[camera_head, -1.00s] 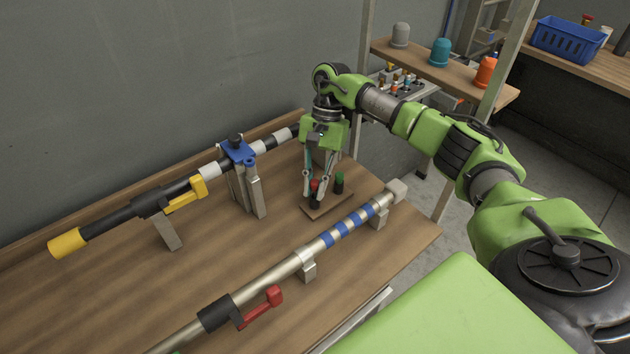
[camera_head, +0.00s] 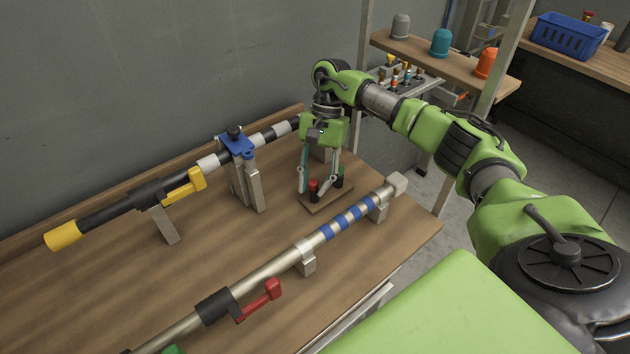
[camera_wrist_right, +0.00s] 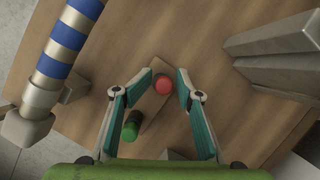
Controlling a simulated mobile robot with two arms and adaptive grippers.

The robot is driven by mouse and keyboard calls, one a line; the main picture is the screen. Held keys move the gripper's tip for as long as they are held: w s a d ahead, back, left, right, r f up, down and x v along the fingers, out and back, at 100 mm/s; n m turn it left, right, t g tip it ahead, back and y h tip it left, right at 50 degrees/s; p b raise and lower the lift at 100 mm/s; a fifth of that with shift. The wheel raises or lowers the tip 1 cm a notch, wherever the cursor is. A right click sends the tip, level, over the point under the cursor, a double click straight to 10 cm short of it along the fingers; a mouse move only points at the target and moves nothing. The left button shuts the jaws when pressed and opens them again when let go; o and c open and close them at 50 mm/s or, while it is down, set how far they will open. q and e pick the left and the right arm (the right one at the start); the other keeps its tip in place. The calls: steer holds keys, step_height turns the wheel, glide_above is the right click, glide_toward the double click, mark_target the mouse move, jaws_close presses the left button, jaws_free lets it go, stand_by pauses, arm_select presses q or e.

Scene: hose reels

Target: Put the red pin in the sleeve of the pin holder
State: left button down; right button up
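The red pin (camera_head: 313,186) stands upright at the pin holder (camera_head: 325,203), a small wooden base on the bench. Its red top shows, with a dark part below; how deep it sits in the sleeve cannot be told. A green pin (camera_head: 339,177) stands behind it to the right, partly hidden by a finger. My right gripper (camera_head: 313,190) points down and is open, with its fingers on either side of the red pin. My left gripper is not in view.
A silver, blue-striped pole (camera_head: 275,264) with a red lever lies in front of the holder. A black and white pole (camera_head: 118,211) rests behind, under a blue clamp (camera_head: 236,146) left of the gripper. A shelf (camera_head: 455,68) with coloured caps stands at the back right.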

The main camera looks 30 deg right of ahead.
steer(key=shift+f, duration=0.1)
stand_by(0.4)
steer(key=shift+w+r+p, duration=0.15)
steer(key=shift+r+p, duration=0.3)
steer(key=shift+p, duration=0.15)
steer(key=shift+w+d+r+p, duration=0.1)
steer(key=shift+r+p, duration=0.3)
steer(key=shift+p, duration=0.15)
steer(key=shift+w+d+r+b, duration=0.35)
steer(key=shift+r+b, duration=0.1)
steer(key=shift+b, duration=0.5)
steer(key=b+v, duration=0.2)
steer(key=v, duration=0.8)
steer(key=shift+s+r, duration=0.25)
